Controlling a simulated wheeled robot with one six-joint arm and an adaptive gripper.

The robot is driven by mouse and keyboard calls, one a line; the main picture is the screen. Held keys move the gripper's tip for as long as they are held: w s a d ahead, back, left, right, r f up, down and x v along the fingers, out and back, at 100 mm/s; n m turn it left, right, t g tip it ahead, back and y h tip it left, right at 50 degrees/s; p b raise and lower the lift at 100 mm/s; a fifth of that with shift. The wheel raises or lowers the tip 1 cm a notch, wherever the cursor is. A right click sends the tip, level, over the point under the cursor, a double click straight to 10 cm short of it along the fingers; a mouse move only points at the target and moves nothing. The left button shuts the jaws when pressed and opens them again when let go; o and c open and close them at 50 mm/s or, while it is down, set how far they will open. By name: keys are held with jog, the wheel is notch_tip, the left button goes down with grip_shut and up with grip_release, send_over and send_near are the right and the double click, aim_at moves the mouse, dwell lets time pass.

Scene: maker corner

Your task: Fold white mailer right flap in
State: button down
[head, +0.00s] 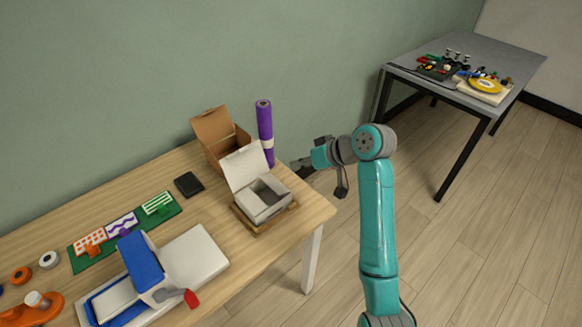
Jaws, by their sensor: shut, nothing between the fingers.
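The white mailer (264,208) sits on a brown wooden base (283,214) near the right end of the wooden table. Its lid (245,166) stands open, leaning back at the far left side. The inside of the box looks grey and shaded, and I cannot clearly tell its right flap from its walls. My gripper (303,164) is to the right of and behind the mailer, near the table's right edge. It is apart from the mailer, shut and holds nothing.
An open brown box (218,145) and an upright purple roll (265,128) stand behind the mailer. A black wallet-like item (189,184) and a blue-armed press (140,262) are to the left. Floor between is clear.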

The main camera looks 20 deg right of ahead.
send_over(272, 188)
jog(key=d, duration=0.3)
notch_tip(272, 188, down, 5)
jog(key=shift+a+f, duration=0.1)
jog(key=shift+f, duration=0.05)
jog(key=shift+a+f, duration=0.25)
jog(key=shift+f, duration=0.35)
jog(key=shift+a+f, duration=0.2)
jog(key=shift+f, duration=0.35)
jog(key=shift+s+a+f, duration=0.1)
jog(key=shift+a+f, duration=0.25)
jog(key=shift+f, duration=0.5)
jog(key=shift+s+a+f+n+t+h, duration=0.15)
jog(key=shift+a+f+n+t+h, duration=0.3)
jog(key=shift+h, duration=0.65)
jog(key=shift+s+a+f, duration=0.1)
jog(key=shift+a+f, duration=0.15)
jog(key=shift+f, duration=0.1)
